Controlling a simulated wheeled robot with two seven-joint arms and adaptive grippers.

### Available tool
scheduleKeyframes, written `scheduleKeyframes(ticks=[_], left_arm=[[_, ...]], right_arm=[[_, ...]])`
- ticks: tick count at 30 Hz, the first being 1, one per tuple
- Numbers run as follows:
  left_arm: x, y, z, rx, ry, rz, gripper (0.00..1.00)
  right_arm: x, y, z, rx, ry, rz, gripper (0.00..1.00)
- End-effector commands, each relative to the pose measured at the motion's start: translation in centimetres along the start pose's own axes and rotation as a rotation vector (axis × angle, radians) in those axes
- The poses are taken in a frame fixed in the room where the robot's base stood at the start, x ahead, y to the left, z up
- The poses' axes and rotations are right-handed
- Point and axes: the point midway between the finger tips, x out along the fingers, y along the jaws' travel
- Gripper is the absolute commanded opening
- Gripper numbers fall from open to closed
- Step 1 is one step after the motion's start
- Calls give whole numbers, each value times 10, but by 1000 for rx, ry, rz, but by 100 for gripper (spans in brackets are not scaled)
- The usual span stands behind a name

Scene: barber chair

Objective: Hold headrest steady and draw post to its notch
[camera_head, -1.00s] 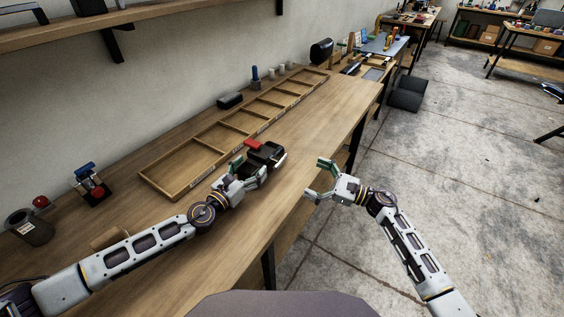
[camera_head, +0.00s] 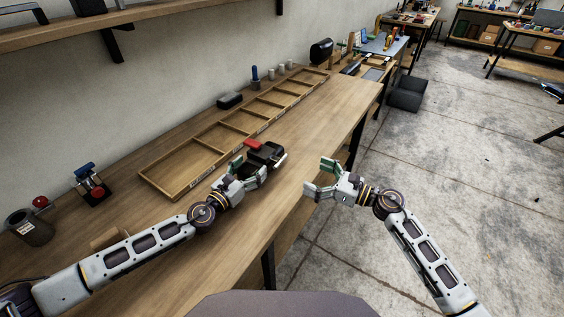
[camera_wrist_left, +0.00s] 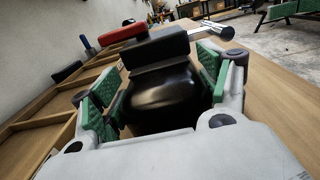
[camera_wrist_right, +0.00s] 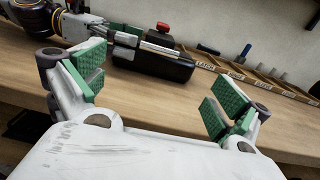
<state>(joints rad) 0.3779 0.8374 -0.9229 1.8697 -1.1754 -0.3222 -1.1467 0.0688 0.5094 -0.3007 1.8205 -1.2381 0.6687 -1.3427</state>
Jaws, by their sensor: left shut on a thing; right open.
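The headrest is a small black piece (camera_head: 270,151) with a red part (camera_head: 253,145) on top, resting on the workbench. Its silver post (camera_head: 281,161) sticks out on the side facing my right arm. My left gripper (camera_head: 250,167) is shut on the headrest's dark body (camera_wrist_left: 163,95), between green pads; the post also shows in the left wrist view (camera_wrist_left: 205,31). My right gripper (camera_head: 318,178) is open and empty, apart from the post, off the bench's front edge. In the right wrist view, the post (camera_wrist_right: 160,49) lies beyond the open fingers. The notch cannot be made out.
A long wooden compartment tray (camera_head: 172,192) runs along the bench (camera_head: 330,105) behind the headrest. A black box (camera_head: 229,101), a red-and-blue-topped stand (camera_head: 91,185) and a dark cup (camera_head: 30,228) stand near the wall. Open floor lies right of the bench.

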Motion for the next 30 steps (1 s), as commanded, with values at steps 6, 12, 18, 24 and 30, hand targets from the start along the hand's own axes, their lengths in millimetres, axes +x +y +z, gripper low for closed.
scheduleKeyframes(ticks=[6,12,18,24,30], left_arm=[[0,0,0,0,1,0,26],[0,0,0,0,1,0,26],[0,0,0,0,1,0,26],[0,0,0,0,1,0,26],[0,0,0,0,1,0,26]], right_arm=[[0,0,0,-1,0,0,99],[6,0,0,-1,-1,0,99],[22,0,0,-1,-2,0,99],[45,0,0,-1,-2,1,99],[70,0,1,-2,-2,0,99]])
